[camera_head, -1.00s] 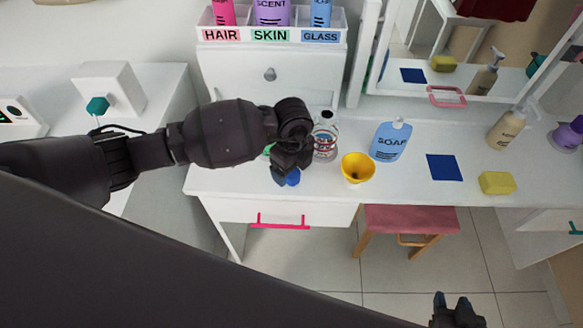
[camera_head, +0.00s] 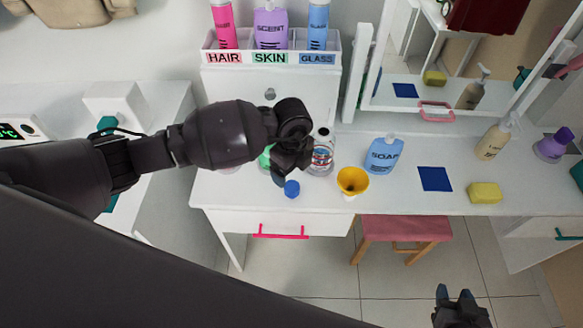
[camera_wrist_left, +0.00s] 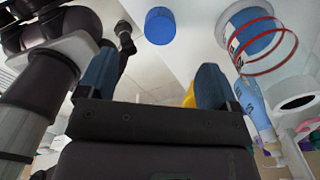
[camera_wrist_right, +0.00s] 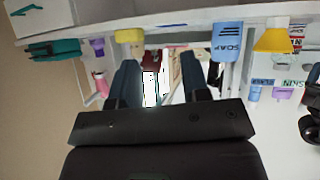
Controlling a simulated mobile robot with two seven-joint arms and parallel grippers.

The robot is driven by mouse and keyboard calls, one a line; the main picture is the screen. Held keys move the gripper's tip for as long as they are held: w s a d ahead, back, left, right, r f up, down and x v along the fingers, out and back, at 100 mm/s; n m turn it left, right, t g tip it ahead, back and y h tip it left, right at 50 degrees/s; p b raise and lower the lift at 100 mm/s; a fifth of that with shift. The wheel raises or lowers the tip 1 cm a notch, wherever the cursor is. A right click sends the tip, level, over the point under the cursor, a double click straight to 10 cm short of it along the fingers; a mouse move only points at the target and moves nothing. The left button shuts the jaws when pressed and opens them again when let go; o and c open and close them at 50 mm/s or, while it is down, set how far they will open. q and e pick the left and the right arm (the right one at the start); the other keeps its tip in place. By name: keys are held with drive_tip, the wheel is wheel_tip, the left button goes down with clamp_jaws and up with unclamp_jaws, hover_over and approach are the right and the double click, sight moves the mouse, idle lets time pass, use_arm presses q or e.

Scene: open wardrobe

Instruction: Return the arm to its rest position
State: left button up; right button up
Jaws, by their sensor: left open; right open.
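My left gripper (camera_head: 288,172) hovers over the left part of the white desk (camera_head: 235,195), beside a clear bottle (camera_head: 320,158) with red rings. In the left wrist view its fingers (camera_wrist_left: 156,85) are apart with nothing gripped. A blue cap (camera_head: 292,188) lies just below it in the head view; it also shows beyond the fingers in the left wrist view (camera_wrist_left: 160,26). My left arm reaches in from the left. My right gripper (camera_head: 456,296) is low at the bottom right, in front of the desk; the right wrist view shows its fingers (camera_wrist_right: 160,85) open and empty.
A yellow funnel (camera_head: 353,179), a blue soap bottle (camera_head: 384,155), a blue square (camera_head: 434,179) and a yellow sponge (camera_head: 484,193) stand or lie rightward. Behind is a labelled bottle rack (camera_head: 270,70). A pink stool (camera_head: 405,229) is below. Floor in front is clear.

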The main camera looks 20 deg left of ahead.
use_arm(q)
drive_tip(key=shift+m, duration=0.4)
drive_tip(key=d+r+m+h, duration=0.85)
drive_tip(key=d+h, duration=0.25)
drive_tip(key=d, duration=0.3)
drive_tip(key=w+r+n+t+h, duration=0.3)
drive_tip(key=r+n+t+h, duration=0.35)
drive_tip(key=r+t, duration=0.4)
drive_tip(key=a+f+n+t+y, duration=0.3)
drive_tip(key=a+f+n+y, duration=0.25)
drive_tip(key=a+n, duration=0.3)
drive_tip(key=a+f+n+t+y, duration=0.4)
drive_tip(key=a+n+y, duration=0.3)
drive_tip(key=a+n, duration=0.15)
drive_tip(key=s+a+f+n+g+y, duration=0.2)
drive_tip(key=s+a+f+n+g, duration=0.1)
drive_tip(key=s+f, duration=0.5)
drive_tip(key=s+a+f+n+g+y, duration=0.3)
drive_tip(key=s+a+f, duration=0.4)
drive_tip(key=s, duration=0.6)
drive_tip(key=shift+f+n, duration=0.85)
drive_tip(key=shift+n, duration=0.05)
